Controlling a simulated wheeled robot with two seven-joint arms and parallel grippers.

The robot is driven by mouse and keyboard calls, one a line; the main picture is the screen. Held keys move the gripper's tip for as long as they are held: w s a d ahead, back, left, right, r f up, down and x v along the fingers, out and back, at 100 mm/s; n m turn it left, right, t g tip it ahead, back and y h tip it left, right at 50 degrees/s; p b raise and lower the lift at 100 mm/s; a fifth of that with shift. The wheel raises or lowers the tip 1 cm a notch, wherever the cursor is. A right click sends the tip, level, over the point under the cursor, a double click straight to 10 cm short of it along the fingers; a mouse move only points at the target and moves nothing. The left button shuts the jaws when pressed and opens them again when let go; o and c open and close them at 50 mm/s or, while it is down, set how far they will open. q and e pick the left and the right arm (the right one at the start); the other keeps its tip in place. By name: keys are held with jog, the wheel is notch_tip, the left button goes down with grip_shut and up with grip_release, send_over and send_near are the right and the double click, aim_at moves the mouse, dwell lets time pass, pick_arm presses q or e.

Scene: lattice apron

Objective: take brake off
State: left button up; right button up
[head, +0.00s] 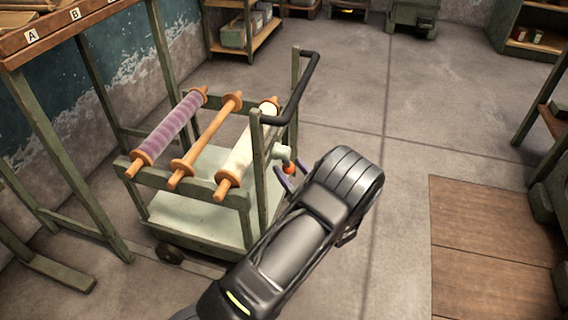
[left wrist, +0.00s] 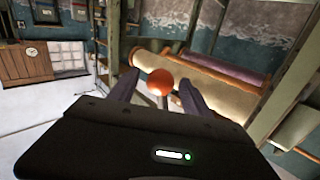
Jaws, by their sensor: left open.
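A green cart (head: 185,215) carries a purple roll, a bare wooden roller and a cream roll (head: 247,150) across its top. An orange-red ball knob (head: 289,169) sits at the cart's right side, below the black push handle (head: 297,90). My left gripper (head: 291,176) is beside this knob, with its fingers partly hidden by my arm. In the left wrist view the knob (left wrist: 160,82) shows between the two spread fingers (left wrist: 157,92), and the cream roll lies behind it. The gripper is open; contact with the knob cannot be told. My right gripper is not in view.
A green frame with a lettered wooden shelf (head: 60,30) stands at the left. Shelves with boxes (head: 240,32) line the back wall. A wooden floor panel (head: 490,250) lies at the right. The concrete floor between is clear.

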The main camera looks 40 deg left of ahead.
pick_arm(q)
jog(key=x, duration=0.3)
jog(key=shift+w+a+b, duration=0.15)
jog(key=shift+a+b, duration=0.2)
jog(key=shift+a, duration=0.05)
grip_shut()
dwell(0.3)
dwell(0.8)
